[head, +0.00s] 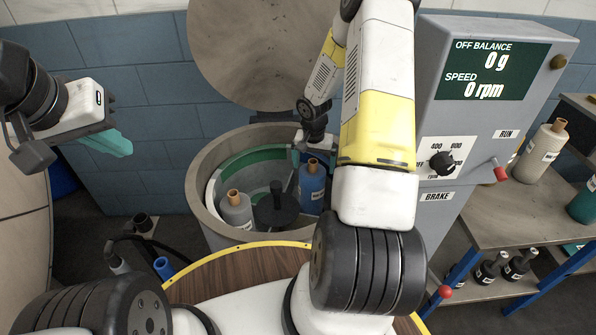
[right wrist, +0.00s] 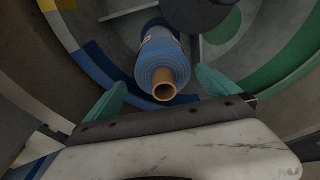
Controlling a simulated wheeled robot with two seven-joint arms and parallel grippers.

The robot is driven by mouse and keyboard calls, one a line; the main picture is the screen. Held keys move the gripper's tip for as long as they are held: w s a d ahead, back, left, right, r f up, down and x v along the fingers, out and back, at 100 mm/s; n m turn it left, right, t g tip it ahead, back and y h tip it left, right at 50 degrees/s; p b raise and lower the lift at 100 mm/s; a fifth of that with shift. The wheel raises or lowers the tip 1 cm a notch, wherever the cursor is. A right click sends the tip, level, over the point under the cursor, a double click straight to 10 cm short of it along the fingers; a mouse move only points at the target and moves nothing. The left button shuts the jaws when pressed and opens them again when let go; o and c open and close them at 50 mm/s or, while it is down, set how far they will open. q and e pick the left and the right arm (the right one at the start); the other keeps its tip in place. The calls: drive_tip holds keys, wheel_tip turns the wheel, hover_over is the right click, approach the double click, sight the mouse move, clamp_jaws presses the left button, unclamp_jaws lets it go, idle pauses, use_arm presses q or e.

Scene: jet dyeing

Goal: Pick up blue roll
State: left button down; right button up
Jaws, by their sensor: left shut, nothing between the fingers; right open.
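The blue roll (head: 312,192) stands in the drum (head: 208,180) of the machine, at its right side, with an orange-brown core tube showing on top. In the right wrist view the blue roll (right wrist: 160,55) is end-on to the camera, between the two teal fingers. My right gripper (right wrist: 161,82) is open and empty, with one finger on each side of the roll's near end; I cannot tell whether they touch it. In the head view the right arm partly hides that gripper. My left gripper (head: 118,144) is shut and empty at the far left, away from the drum.
A grey roll (head: 236,210) and a black central hub (head: 276,207) share the drum. The round lid (head: 250,50) stands open behind. A control panel (head: 490,90) is at the right, beside a table (head: 510,200) with a pale roll (head: 540,152).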

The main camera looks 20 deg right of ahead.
sight(313, 173)
drive_tip(key=f, duration=0.3)
drive_tip(key=w+f, duration=0.1)
drive_tip(key=f, duration=0.2)
drive_tip(key=shift+w+d, duration=0.2)
drive_tip(key=shift+r, duration=0.1)
drive_tip(key=c, duration=1.9)
